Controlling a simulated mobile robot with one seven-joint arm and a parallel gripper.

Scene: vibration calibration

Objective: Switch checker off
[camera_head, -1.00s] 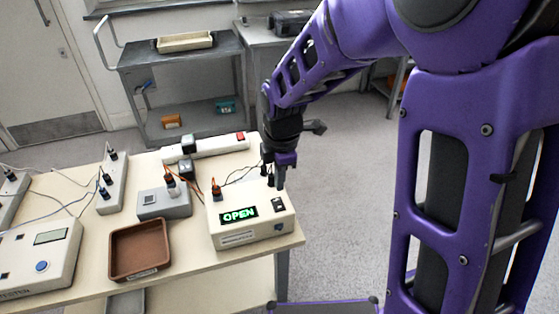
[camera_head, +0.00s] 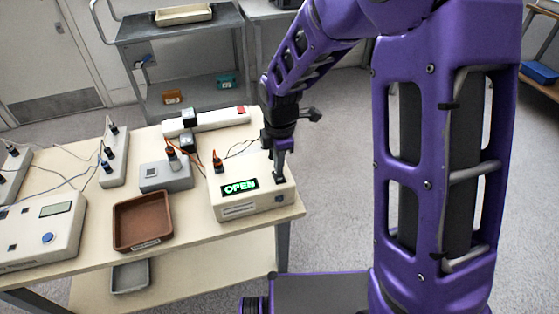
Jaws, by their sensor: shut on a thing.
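The checker (camera_head: 249,197) is a cream box at the right front of the table. Its display (camera_head: 240,187) glows green and reads OPEN. My gripper (camera_head: 280,177) points down onto the right part of the checker's top. Its fingertips are at the black switch there and hide it. The fingers look closed together, and the fine contact with the switch is too small to see.
A brown tray (camera_head: 117,228), a grey box (camera_head: 165,176) and a cream tester (camera_head: 40,238) are on the table (camera_head: 190,233). Power strips (camera_head: 215,119) and cables lie behind. A grey cart (camera_head: 185,45) stands at the back.

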